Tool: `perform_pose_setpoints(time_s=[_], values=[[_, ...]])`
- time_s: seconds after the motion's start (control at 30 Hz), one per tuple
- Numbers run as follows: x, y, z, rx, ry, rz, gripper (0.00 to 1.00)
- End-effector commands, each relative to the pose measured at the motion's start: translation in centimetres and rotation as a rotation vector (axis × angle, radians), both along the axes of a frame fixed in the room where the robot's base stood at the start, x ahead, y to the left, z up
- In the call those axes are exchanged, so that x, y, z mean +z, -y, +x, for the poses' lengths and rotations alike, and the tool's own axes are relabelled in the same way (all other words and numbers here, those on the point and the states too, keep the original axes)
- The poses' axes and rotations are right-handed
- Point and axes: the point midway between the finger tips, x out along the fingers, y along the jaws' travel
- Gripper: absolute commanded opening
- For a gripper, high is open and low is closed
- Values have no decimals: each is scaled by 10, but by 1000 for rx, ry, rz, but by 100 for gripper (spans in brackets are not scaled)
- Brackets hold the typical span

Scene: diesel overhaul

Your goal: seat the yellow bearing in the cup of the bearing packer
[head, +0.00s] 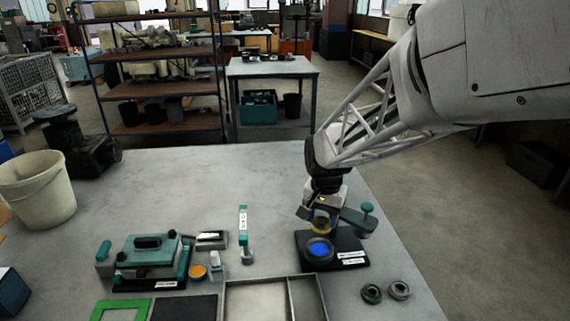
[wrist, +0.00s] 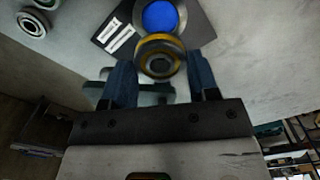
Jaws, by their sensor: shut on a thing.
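The yellow bearing (head: 321,224), a ring with a yellow band, is in my gripper (head: 322,212). In the wrist view the bearing (wrist: 160,56) sits between the two blue fingers of my gripper (wrist: 161,68), which are shut on it. The bearing packer (head: 333,262) has a black base with a white label, a round cup with a blue inside (head: 319,250), and a teal arm with a knob. The bearing is close to the cup and above it. In the wrist view the bearing overlaps the rim beside the blue inside (wrist: 160,16); I cannot tell whether they touch.
Two loose bearings (head: 400,289) lie right of the packer near the table edge. A divided tray (head: 257,300) is in front. A teal device (head: 147,258), an orange-filled cup (head: 198,271) and an upright teal tool (head: 243,230) stand left. The table's back is clear.

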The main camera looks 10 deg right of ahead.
Motion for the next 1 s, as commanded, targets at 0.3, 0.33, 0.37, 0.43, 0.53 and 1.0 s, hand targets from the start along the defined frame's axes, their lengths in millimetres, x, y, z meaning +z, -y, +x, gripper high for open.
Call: perform_pose_setpoints(time_s=[0.3,0.33,0.37,0.43,0.53,1.0], values=[[-6,0,0,1,-1,0,31],[-7,0,0,1,-1,0,31],[-9,0,0,1,-1,0,31],[-14,0,0,1,-1,0,31],[-21,0,0,1,-1,0,31],[-59,0,0,1,-1,1,31]])
